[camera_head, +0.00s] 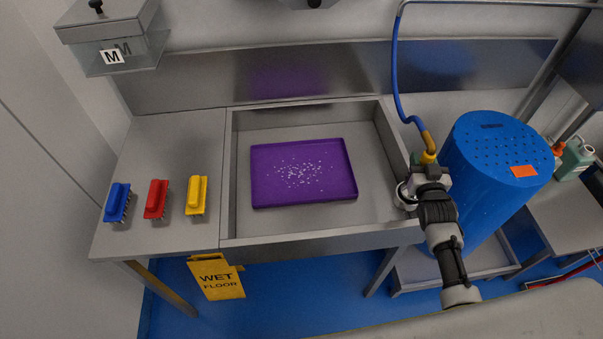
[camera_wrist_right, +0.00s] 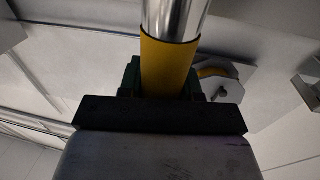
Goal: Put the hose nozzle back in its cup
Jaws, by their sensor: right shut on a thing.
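The hose nozzle (camera_head: 428,157) is yellow and hangs on the end of a blue hose (camera_head: 397,80), over the right edge of the sink. My right gripper (camera_head: 427,170) is shut on it. In the right wrist view the nozzle's yellow sleeve (camera_wrist_right: 168,65) stands between the dark green jaws (camera_wrist_right: 163,90), with a shiny metal tube above it. The nozzle's lower end is hidden by my gripper and wrist. I cannot clearly make out the cup in either view. My left gripper is not in view.
A purple tray (camera_head: 258,190) with white bits lies in the sink (camera_head: 228,200). A blue drum (camera_head: 470,190) stands close to the right of my right arm. Blue (camera_head: 117,202), red (camera_head: 156,198) and yellow (camera_head: 197,195) brushes sit on the left counter.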

